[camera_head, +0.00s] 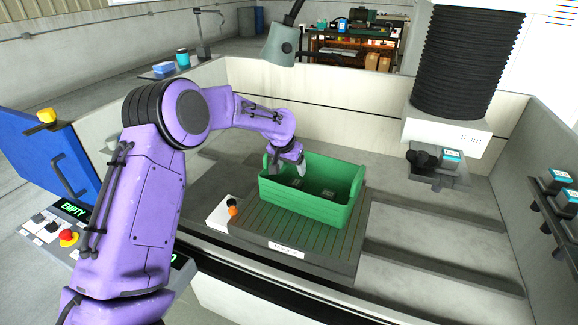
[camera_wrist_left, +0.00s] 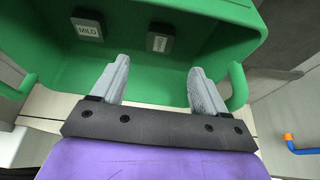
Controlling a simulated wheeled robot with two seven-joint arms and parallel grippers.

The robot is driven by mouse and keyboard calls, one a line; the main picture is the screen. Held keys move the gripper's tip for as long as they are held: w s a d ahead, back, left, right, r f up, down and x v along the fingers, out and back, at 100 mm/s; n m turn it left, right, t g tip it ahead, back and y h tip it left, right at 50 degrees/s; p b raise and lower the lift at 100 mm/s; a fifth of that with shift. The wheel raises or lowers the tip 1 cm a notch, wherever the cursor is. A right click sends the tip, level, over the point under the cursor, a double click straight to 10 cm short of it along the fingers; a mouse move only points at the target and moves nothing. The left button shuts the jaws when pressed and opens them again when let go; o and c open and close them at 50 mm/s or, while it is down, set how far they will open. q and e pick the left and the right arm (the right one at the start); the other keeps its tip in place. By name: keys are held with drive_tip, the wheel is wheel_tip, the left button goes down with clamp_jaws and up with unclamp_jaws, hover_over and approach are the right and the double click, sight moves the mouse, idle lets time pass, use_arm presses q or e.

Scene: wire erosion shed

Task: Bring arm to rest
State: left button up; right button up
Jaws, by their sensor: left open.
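My left arm is purple and reaches in from the left in the head view. My left gripper (camera_head: 286,158) is at the left end of a green bin (camera_head: 304,209). In the left wrist view its two grey fingers (camera_wrist_left: 156,88) are spread wide with nothing between them, over the near part of the green bin (camera_wrist_left: 160,83). Two small dark blocks lie in the bin; one (camera_wrist_left: 88,28) has a label reading MILD, the other (camera_wrist_left: 161,38) has a label I cannot read. My right gripper is not in view.
The bin stands on a slotted plate (camera_head: 357,238) inside a walled machine tank. A machine head with black bellows (camera_head: 466,65) hangs at the right. A lamp (camera_head: 281,42) hangs above. A control panel with a red button (camera_head: 68,238) is at lower left. Blue-labelled blocks (camera_head: 556,180) sit at the right wall.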

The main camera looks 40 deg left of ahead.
use_arm(q)
drive_tip(key=shift+v, duration=1.15)
